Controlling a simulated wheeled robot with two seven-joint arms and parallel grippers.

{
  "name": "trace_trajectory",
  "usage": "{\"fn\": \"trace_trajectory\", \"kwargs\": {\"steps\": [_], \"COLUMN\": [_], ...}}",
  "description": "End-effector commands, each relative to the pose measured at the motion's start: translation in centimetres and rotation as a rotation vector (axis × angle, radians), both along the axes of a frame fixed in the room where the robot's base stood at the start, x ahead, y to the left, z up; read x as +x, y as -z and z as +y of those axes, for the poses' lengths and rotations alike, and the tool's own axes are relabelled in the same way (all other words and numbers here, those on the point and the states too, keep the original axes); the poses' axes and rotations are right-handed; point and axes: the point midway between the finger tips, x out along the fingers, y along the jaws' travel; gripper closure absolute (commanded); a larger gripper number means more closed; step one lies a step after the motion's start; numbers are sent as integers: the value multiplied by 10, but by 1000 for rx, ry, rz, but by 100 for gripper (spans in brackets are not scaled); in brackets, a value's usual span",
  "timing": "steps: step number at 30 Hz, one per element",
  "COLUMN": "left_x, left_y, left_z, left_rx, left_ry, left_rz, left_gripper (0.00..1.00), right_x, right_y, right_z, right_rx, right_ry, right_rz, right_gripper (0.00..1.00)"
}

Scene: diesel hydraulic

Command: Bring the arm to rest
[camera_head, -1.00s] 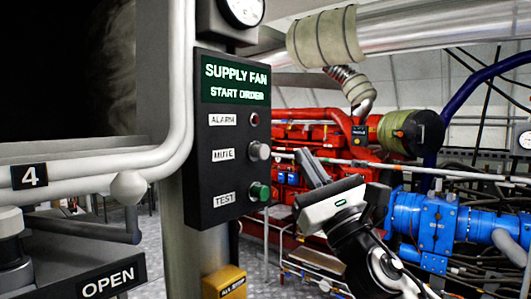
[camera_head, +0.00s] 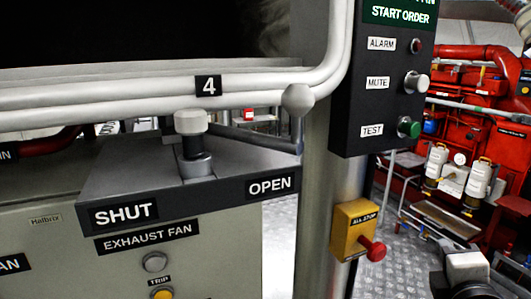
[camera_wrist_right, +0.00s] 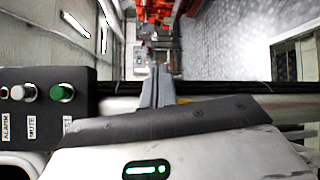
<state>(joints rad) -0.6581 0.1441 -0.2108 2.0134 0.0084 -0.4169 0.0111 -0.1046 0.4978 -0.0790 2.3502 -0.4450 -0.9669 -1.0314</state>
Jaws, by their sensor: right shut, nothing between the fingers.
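My right gripper (camera_wrist_right: 157,80) is shut in the right wrist view, its two grey fingers together with nothing between them. In the head view part of my right arm and gripper (camera_head: 466,268) shows low at the right edge, cut off by the frame. It is to the right of the black start-order panel (camera_head: 383,85) and the yellow all-stop box (camera_head: 352,228), apart from both. In the wrist view the panel (camera_wrist_right: 50,115) stands left of the gripper, with its white and green knobs pointing up. My left gripper is not in view.
A grey lever box (camera_head: 185,190) marked SHUT and OPEN is at left, its lever (camera_head: 245,138) ending in a ball near OPEN. A red all-stop button (camera_head: 373,249) sticks out right. White pipes (camera_head: 150,105) cross above. Red machinery (camera_head: 475,100) stands behind at right.

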Motion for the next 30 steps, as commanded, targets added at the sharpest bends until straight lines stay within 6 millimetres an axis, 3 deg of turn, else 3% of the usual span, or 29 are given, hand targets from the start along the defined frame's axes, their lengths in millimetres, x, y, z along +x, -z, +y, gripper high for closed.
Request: {"fn": "trace_trajectory", "kwargs": {"steps": [1,3,6,9,15,22,30], "left_x": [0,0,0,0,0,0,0], "left_y": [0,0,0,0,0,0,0], "left_z": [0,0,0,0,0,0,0], "left_rx": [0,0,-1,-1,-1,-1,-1], "left_ry": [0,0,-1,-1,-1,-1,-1], "left_rz": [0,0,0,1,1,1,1], "left_gripper": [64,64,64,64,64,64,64], "right_x": [-16,-40,-76,-108,-165,-224,-188], "right_y": [38,83,131,163,202,225,255], "right_z": [7,19,37,53,84,116,130], "right_rx": [195,458,756,968,1257,1489,1564], "right_ry": [33,105,230,353,587,867,679], "right_rz": [80,180,302,393,532,658,562], "right_gripper": [100,100,100,100,100,100,100]}}
